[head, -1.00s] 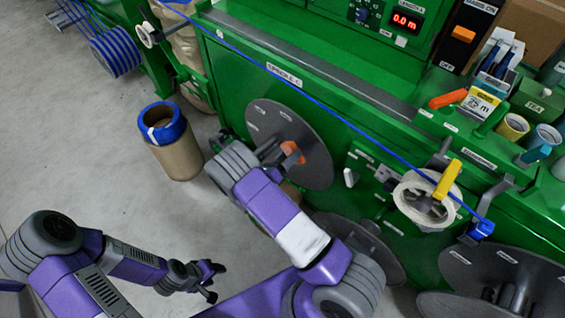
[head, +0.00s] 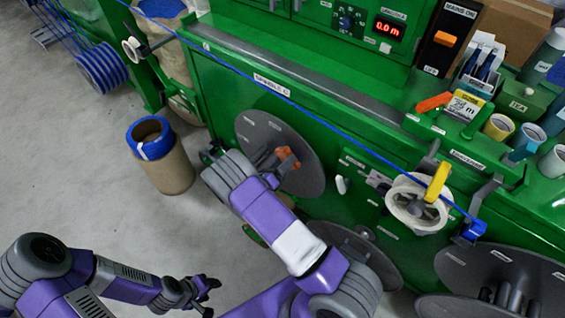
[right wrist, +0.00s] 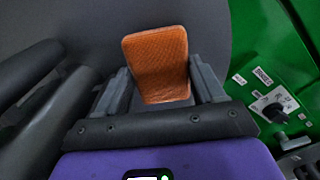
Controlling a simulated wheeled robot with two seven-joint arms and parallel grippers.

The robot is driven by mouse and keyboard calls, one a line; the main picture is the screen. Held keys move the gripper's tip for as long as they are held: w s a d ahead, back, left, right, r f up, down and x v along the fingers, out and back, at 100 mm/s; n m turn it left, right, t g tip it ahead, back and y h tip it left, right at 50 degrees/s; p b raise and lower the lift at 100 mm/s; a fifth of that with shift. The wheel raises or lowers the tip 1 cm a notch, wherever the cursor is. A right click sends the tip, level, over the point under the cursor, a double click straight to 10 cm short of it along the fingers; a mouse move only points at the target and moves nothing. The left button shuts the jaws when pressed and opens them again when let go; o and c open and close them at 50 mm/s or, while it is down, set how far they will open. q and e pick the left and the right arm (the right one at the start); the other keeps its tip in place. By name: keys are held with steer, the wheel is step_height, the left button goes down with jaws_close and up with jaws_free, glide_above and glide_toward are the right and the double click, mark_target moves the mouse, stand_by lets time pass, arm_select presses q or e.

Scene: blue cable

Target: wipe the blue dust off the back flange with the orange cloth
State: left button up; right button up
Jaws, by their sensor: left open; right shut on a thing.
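The orange cloth (right wrist: 158,62) is a folded pad held between the fingers of my right gripper (right wrist: 163,88) in the right wrist view. In the head view the cloth (head: 287,158) shows as an orange patch in front of a round grey flange (head: 305,172) on the green machine. I cannot tell whether the cloth touches the flange. No blue dust can be made out on the visible part of the flange, and my right arm covers some of it. My left gripper (head: 207,288) is open and empty, low over the floor at the lower left.
A blue cable (head: 310,98) runs along the machine front past a white spool (head: 416,203) to a blue clip (head: 474,230). More grey flanges (head: 500,270) stand at lower right. A cardboard drum (head: 165,165) stands on the floor.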

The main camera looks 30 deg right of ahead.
mark_target(292, 169)
steer(key=shift+x, duration=1.05)
steer(key=shift+s+d+r+p, duration=0.1)
steer(key=shift+s+d+p, duration=0.2)
steer(key=shift+s, duration=0.35)
steer(key=shift+s+d+p, duration=0.1)
steer(key=shift+s+p, duration=0.3)
steer(key=shift+s, duration=0.25)
steer(key=shift+s+d+p, duration=0.35)
steer(key=shift+s, duration=0.4)
steer(key=shift+s+d+p, duration=0.35)
steer(key=shift+s, duration=0.45)
steer(key=shift+s+d+p, duration=0.35)
steer(key=shift+s+d, duration=0.05)
steer(key=shift+s, duration=0.35)
steer(key=shift+w+a+b, duration=0.3)
steer(key=shift+w+a, duration=0.05)
steer(key=shift+w, duration=0.45)
steer(key=shift+w+a+b, duration=0.25)
steer(key=shift+w+a, duration=0.1)
steer(key=shift+w, duration=0.45)
steer(key=shift+w+a+b, duration=0.3)
steer(key=shift+w, duration=0.5)
steer(key=shift+w+a+b, duration=0.2)
steer(key=shift+w, duration=0.3)
steer(key=shift+w+a+b, duration=0.2)
steer(key=shift+w, duration=0.55)
